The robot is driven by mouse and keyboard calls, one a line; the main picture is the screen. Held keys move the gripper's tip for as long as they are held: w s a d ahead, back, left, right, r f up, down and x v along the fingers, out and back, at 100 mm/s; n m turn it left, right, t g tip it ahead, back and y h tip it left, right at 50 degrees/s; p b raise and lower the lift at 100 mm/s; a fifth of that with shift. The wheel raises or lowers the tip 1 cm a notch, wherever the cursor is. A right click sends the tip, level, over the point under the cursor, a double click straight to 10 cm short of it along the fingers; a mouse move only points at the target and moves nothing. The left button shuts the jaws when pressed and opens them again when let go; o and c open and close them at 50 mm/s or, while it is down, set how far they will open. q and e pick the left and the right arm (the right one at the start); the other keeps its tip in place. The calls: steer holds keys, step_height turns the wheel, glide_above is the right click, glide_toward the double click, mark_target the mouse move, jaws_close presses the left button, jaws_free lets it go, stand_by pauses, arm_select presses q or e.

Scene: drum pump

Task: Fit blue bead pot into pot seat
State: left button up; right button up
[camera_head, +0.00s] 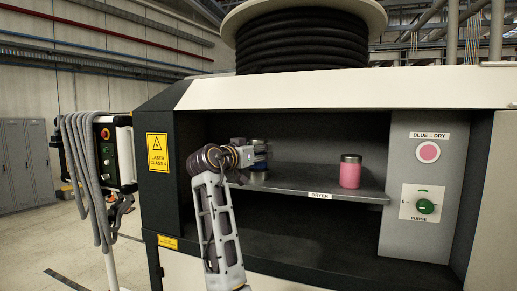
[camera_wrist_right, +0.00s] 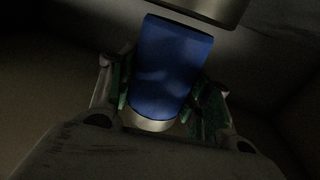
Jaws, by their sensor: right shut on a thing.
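My right gripper (camera_wrist_right: 160,98) is shut on the blue bead pot (camera_wrist_right: 168,65), with a green-padded finger on each side of it. The pot has a pale metal cap at one end. In the head view the blue pot (camera_head: 260,157) shows only partly behind my right gripper (camera_head: 247,156), at the left end of the shelf. A round metal piece (camera_head: 259,176) lies on the shelf just below the pot; it looks like the pot seat. A metal edge (camera_wrist_right: 205,8) also shows beyond the pot's far end in the right wrist view. Contact between them cannot be told. My left gripper is out of view.
The grey dryer shelf (camera_head: 310,187) sits inside a cabinet recess. A pink pot with a metal cap (camera_head: 350,174) stands upright at its right. A panel with a pink button (camera_head: 428,152) and green knob (camera_head: 426,206) is farther right. The shelf's middle is free.

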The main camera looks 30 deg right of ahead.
steer(key=shift+f+b, duration=1.05)
steer(key=shift+f, duration=0.35)
stand_by(0.5)
steer(key=o, duration=1.2)
steer(key=shift+f, duration=0.1)
steer(key=shift+v, duration=6.1)
